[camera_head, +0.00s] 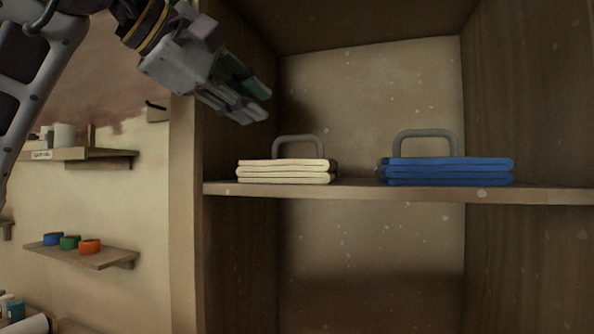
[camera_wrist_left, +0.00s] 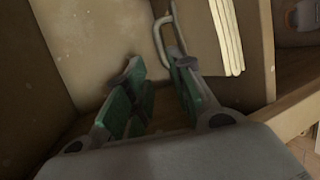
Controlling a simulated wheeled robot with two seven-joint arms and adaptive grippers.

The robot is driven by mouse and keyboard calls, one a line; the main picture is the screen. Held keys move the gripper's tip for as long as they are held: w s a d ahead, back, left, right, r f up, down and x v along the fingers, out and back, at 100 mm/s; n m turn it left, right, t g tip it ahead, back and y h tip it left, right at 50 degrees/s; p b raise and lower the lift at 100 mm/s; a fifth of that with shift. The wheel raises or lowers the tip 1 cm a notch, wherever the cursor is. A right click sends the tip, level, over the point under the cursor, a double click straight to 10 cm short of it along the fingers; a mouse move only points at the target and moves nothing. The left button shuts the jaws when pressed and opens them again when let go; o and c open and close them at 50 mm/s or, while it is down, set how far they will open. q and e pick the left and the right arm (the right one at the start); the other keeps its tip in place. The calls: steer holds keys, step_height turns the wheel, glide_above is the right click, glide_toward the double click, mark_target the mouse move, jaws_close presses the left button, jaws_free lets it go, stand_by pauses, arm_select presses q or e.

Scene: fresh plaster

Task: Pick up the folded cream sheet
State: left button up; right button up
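The folded cream sheet (camera_head: 286,172) lies flat as a stack of layers on the cabinet shelf (camera_head: 360,193), at its left end. A grey loop handle (camera_head: 300,138) rises behind it. In the left wrist view the cream sheet (camera_wrist_left: 229,38) shows at the upper right, with its folded edges and the handle beside the fingers. My left gripper (camera_head: 256,108) is above and to the left of the sheet, near the cabinet's left wall. Its green-padded fingers (camera_wrist_left: 158,80) are apart with nothing between them. My right gripper is not in view.
A folded blue sheet (camera_head: 450,172) with a similar grey handle (camera_head: 426,142) lies further right on the same shelf, with a clear gap between the stacks. The cabinet's side wall (camera_head: 236,225) stands close to my left gripper. Small wall shelves (camera_head: 100,257) hold coloured rolls at left.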

mark_target(295, 137)
arm_select(q)
steer(key=shift+w, duration=0.1)
steer(key=shift+p+x, duration=0.85)
steer(key=shift+x, duration=3.25)
steer(key=shift+d+f, duration=0.1)
steer(key=shift+p+x, duration=0.8)
steer(key=shift+x, duration=1.9)
steer(key=shift+c, duration=0.2)
jaws_close()
